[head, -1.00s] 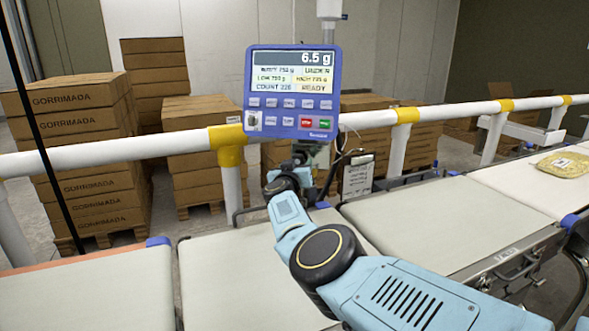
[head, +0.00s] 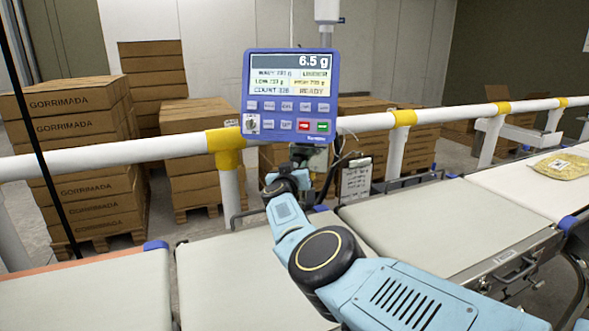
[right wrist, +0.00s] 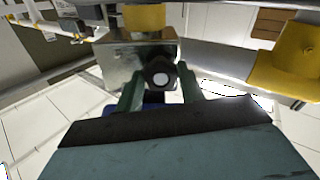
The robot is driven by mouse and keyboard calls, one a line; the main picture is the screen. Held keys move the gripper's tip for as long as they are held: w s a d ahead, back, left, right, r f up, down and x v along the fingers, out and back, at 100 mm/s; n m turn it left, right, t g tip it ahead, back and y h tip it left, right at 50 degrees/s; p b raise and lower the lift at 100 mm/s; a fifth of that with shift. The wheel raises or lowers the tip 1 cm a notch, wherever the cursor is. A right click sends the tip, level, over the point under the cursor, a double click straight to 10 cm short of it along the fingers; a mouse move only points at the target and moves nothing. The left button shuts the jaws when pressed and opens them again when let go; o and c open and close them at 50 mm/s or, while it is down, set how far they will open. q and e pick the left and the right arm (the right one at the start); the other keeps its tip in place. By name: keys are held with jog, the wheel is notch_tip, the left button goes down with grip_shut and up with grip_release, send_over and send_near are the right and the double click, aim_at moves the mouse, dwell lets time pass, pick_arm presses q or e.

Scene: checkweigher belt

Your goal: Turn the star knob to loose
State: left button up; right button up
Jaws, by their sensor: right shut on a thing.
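The star knob (right wrist: 158,74) is black with a pale round centre. It shows in the right wrist view in front of a metal bracket (right wrist: 118,62). My right gripper (right wrist: 160,88) has its two green fingers on either side of the knob and is shut on it. In the head view, my right gripper (head: 303,158) is small and dark below the blue display, and the knob cannot be made out there. How far the knob is turned cannot be read. My left gripper is not in view.
The blue checkweigher display (head: 291,97) reads 6.5 g, just above my right gripper. A white rail (head: 110,155) with yellow joints runs behind the belts (head: 235,265). A yellow bag (head: 562,165) lies on the right belt. Cartons (head: 75,125) are stacked behind the rail.

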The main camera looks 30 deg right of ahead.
jog(key=n+p, duration=0.2)
jog(key=n, duration=0.1)
jog(key=shift+r+n, duration=0.15)
jog(key=shift+n, duration=1.15)
jog(key=n, duration=0.3)
jog(key=shift+d+n+p, duration=0.1)
jog(key=shift+n+p, duration=0.2)
jog(key=shift+n, duration=0.1)
jog(key=n, duration=0.3)
jog(key=shift+s+n, duration=0.1)
jog(key=shift+n, duration=0.2)
jog(key=n, duration=0.4)
jog(key=shift+r, duration=0.15)
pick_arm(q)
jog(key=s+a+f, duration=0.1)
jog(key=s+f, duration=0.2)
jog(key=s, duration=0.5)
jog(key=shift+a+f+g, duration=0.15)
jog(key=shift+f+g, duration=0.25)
pick_arm(e)
jog(key=shift+n, duration=1.2)
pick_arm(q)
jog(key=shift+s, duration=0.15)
pick_arm(e)
jog(key=o, duration=1)
